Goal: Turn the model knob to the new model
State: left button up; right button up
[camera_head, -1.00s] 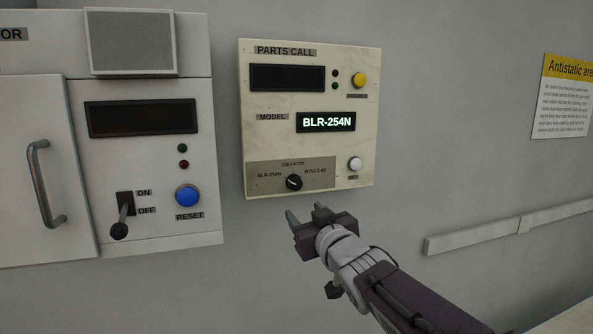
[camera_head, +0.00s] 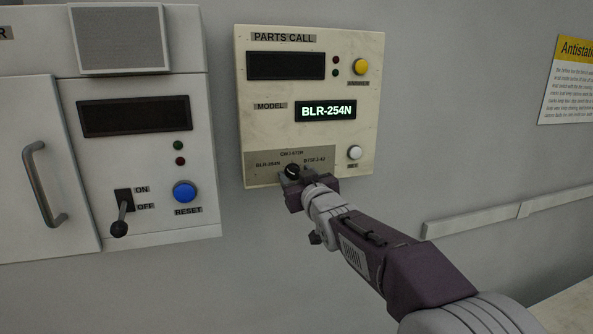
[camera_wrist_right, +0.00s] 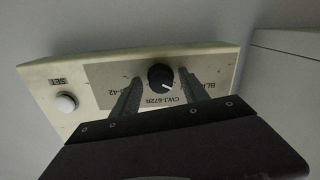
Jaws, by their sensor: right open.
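The black model knob (camera_head: 292,170) sits on the grey plate at the bottom of the PARTS CALL panel (camera_head: 245,110). The labels BLR-254N, one at the top and one at the right surround it. The model display (camera_head: 326,111) reads BLR-254N. My right gripper (camera_head: 294,180) is at the knob, partly covering it from below. In the right wrist view the knob (camera_wrist_right: 161,77) lies between the fingertips of the open right gripper (camera_wrist_right: 160,84), with a gap visible beside it. Its white mark points to the lower right in that view. My left gripper is not in view.
A white SET button (camera_head: 354,152) and a yellow button (camera_head: 361,66) are on the panel's right side. To the left is a cabinet with a lever switch (camera_head: 122,215) and a blue RESET button (camera_head: 185,191). A wall rail (camera_head: 480,217) runs at the right.

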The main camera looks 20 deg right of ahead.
jog(key=shift+s+a+r, duration=0.15)
jog(key=shift+s+a, duration=0.1)
jog(key=shift+a, duration=0.05)
jog(key=shift+w+d, duration=0.1)
jog(key=shift+d, duration=0.1)
grip_shut()
